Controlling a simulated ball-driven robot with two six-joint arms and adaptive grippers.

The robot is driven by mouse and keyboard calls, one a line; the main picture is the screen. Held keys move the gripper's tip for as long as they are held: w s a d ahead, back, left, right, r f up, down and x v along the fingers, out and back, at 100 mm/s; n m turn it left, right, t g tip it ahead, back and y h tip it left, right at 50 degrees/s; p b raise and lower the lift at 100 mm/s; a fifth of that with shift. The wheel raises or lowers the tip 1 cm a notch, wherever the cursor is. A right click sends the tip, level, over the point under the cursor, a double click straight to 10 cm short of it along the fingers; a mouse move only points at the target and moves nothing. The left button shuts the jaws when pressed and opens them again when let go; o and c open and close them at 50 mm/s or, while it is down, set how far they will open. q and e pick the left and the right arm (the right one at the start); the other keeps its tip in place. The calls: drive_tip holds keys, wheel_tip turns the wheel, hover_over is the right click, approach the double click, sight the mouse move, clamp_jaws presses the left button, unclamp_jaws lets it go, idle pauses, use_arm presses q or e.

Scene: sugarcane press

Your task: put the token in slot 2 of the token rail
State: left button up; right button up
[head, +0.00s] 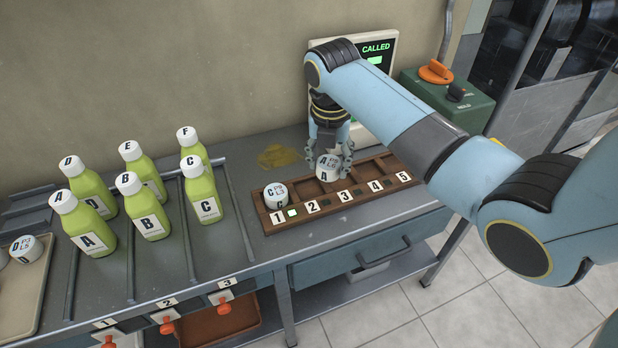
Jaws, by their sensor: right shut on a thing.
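The token rail (263,222) is a brown wooden strip with slots numbered 1 to 5 on the counter. A white round token marked C (276,196) sits in slot 1. My right gripper (328,160) points down over the rail, shut on a white token marked A (327,174). The held token is around slots 2 and 3; I cannot tell whether it touches the rail. Slots 4 and 5 look empty, partly behind my right arm. My left gripper is not in view.
Several green bottles lettered A to F stand in lanes at left. A token marked D (27,249) lies on a tray (38,290) at far left. A screen reading CALLED (378,52) and a green control box (445,98) stand behind my right arm.

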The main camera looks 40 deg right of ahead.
drive_tip(key=w+a+f, duration=0.2)
drive_tip(key=w, duration=0.1)
drive_tip(key=shift+a+f, duration=0.2)
drive_tip(key=shift+w+a+f+b, duration=0.1)
drive_tip(key=shift+f+b, duration=0.25)
drive_tip(key=shift+f, duration=1.7)
drive_tip(key=o, duration=1.1)
drive_tip(key=shift+f, duration=0.1)
drive_tip(key=r, duration=0.4)
drive_tip(key=r+p, duration=0.1)
drive_tip(key=r, duration=0.3)
drive_tip(key=s+a+r, duration=0.1)
drive_tip(key=r, duration=0.3)
drive_tip(key=shift+r, duration=0.1)
